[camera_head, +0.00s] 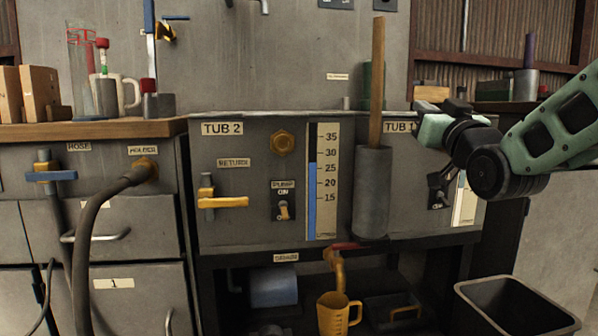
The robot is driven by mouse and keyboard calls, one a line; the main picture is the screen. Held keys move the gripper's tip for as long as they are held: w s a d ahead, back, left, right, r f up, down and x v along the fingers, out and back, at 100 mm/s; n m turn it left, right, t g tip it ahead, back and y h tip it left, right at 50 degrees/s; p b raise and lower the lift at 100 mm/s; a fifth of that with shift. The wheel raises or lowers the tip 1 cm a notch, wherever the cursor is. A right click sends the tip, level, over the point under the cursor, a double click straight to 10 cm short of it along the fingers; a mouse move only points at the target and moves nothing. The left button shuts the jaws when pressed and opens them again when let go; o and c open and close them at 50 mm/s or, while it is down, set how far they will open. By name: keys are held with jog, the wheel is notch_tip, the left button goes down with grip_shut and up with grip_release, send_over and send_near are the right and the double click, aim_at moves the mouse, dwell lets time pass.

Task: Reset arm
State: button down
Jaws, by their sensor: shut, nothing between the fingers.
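My arm comes in from the right edge. My gripper (436,128) is at its end, in front of the top right of the tub unit, by the TUB 1 label (399,127). Its fingers are small and partly hidden by my wrist, and I see nothing held in them. It is to the right of a wooden stick (377,80) that stands upright in a grey cylinder (372,192), apart from the stick.
The TUB 2 panel (232,215) has a yellow return valve (224,202), a pump switch (283,206) and a level gauge (322,185). A yellow jug (335,316) is below the drain tap. A dark bin (515,308) stands lower right. A hose (92,225) hangs left.

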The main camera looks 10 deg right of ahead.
notch_tip(320, 180, down, 21)
jog(key=s+a+g, duration=0.1)
jog(key=a+g, duration=0.1)
jog(key=g, duration=0.8)
jog(key=s+a+f+g+y, duration=0.1)
jog(key=s+a+f+g, duration=0.1)
jog(key=s+f+g, duration=1.05)
jog(key=s+a+r+n+p, duration=0.4)
jog(key=s+a+r+p, duration=0.3)
jog(key=s+a, duration=0.15)
jog(key=s+a+r+n+p, duration=0.4)
jog(key=s+a+r+p, duration=0.2)
jog(key=s+a, duration=0.3)
notch_tip(320, 180, up, 36)
jog(key=w+p, duration=0.1)
jog(key=p, duration=3.4)
jog(key=shift+w+a+y+p, duration=0.35)
jog(key=shift+a+y, duration=0.05)
